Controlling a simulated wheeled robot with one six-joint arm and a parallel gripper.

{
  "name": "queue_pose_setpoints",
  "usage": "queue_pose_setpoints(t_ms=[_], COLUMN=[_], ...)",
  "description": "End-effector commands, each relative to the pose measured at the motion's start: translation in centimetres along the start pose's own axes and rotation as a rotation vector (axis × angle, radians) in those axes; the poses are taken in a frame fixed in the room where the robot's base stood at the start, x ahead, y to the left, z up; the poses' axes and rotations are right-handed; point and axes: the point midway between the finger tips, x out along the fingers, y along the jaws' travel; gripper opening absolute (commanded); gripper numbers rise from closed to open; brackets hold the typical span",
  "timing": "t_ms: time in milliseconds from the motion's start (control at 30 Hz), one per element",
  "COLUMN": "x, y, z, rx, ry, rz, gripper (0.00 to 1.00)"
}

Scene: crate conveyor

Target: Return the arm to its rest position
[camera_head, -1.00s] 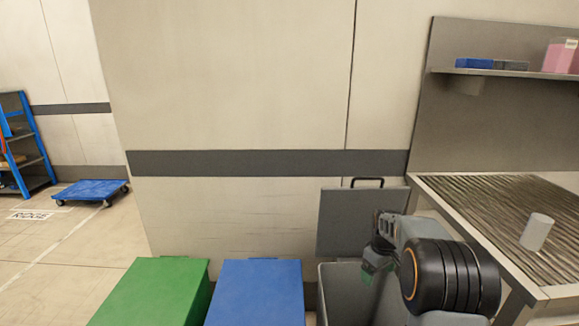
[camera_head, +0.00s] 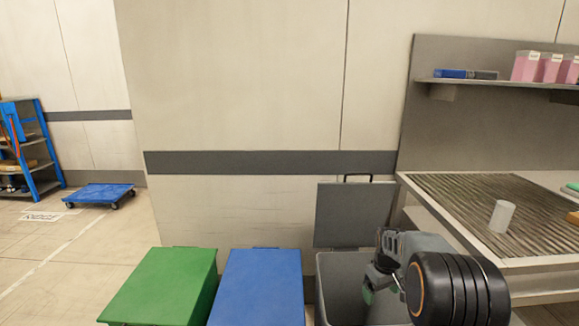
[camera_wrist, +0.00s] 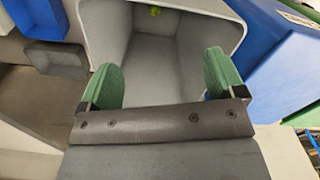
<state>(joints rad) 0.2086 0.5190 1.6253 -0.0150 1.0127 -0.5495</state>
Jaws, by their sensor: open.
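My gripper (camera_wrist: 160,82) shows in the wrist view with its two green finger pads wide apart and nothing between them. It points into the open grey bin (camera_wrist: 160,12). In the head view my gripper (camera_head: 380,291) hangs over the mouth of the grey bin (camera_head: 330,291), and my arm hides part of the bin. The bin's lid (camera_head: 352,214) stands raised against the wall.
A closed blue bin (camera_head: 258,285) and a closed green bin (camera_head: 165,283) stand left of the grey one. At right is a ribbed table (camera_head: 465,200) with a white cup (camera_head: 502,216). A shelf (camera_head: 500,84) hangs above it. A blue dolly (camera_head: 98,195) stands far left.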

Motion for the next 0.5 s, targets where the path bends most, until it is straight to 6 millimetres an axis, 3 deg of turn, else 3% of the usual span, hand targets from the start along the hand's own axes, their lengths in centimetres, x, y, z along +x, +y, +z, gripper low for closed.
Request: queue_pose_setpoints(t_ms=[167, 367, 500], x=[-0.7, -5.0, -9.3], y=[-1.9, -4.9, -7.5], z=[2.4, 5.6, 8.2], rx=[0.123, 0.244, 0.318], ry=[-0.019, -0.007, 0.019], rz=[-0.014, -0.010, -0.002], gripper=[0.89, 0.89, 0.89])
